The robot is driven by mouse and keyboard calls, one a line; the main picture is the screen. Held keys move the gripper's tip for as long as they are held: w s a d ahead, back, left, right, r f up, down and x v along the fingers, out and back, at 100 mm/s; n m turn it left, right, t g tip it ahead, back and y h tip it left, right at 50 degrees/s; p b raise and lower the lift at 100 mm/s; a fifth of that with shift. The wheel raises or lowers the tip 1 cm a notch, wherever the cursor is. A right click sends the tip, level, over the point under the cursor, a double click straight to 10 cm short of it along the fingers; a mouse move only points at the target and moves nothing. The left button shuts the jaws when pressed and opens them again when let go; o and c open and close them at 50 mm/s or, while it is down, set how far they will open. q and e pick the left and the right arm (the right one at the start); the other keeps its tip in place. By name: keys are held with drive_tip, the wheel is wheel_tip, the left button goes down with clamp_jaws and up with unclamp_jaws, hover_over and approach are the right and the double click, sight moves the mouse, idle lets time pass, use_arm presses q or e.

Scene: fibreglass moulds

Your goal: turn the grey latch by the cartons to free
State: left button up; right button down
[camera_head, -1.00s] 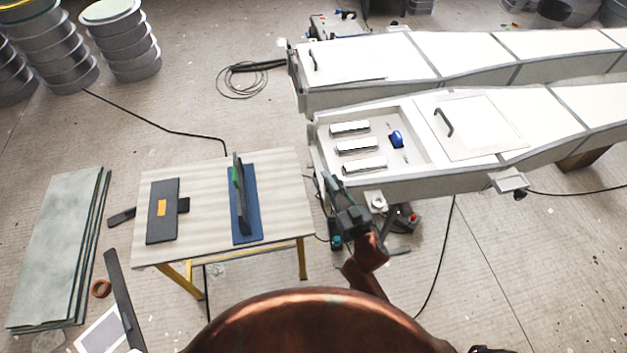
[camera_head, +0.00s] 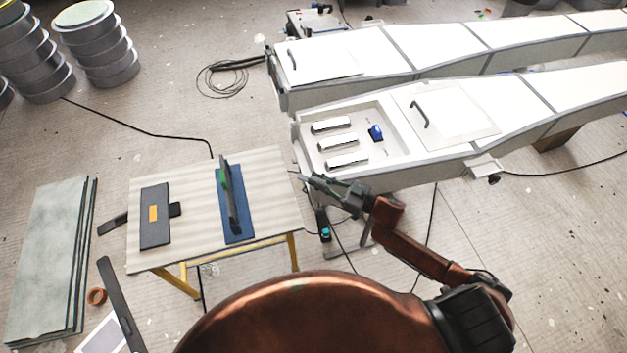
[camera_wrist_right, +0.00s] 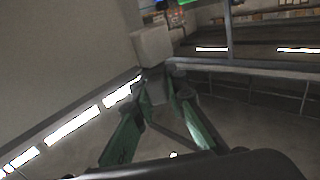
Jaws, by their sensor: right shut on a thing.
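My right gripper (camera_head: 312,178) is at the near left end of the front white mould, its fingers pointing left. In the right wrist view its green-sided fingers (camera_wrist_right: 166,88) close on a small grey piece, which I take to be the grey latch (camera_wrist_right: 155,84). A pale grey block (camera_wrist_right: 151,46) stands just beyond the fingertips. In the head view the gripper hides the latch, so its angle cannot be told. Several small cartons (camera_wrist_right: 290,14) seem to show, blurred, on a far shelf. My left gripper is not in view.
The front mould (camera_head: 470,110) has a recess with three pale bars (camera_head: 338,142) and a blue item (camera_head: 376,132). A second mould (camera_head: 430,50) lies behind. A wooden table (camera_head: 265,195) with tools stands left of my gripper. Cables lie on the floor.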

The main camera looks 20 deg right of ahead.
idle(0.4)
drive_tip(key=c, duration=1.9)
unclamp_jaws()
drive_tip(key=shift+c, duration=0.2)
drive_tip(key=v, duration=1.2)
drive_tip(key=shift+w+d, duration=0.1)
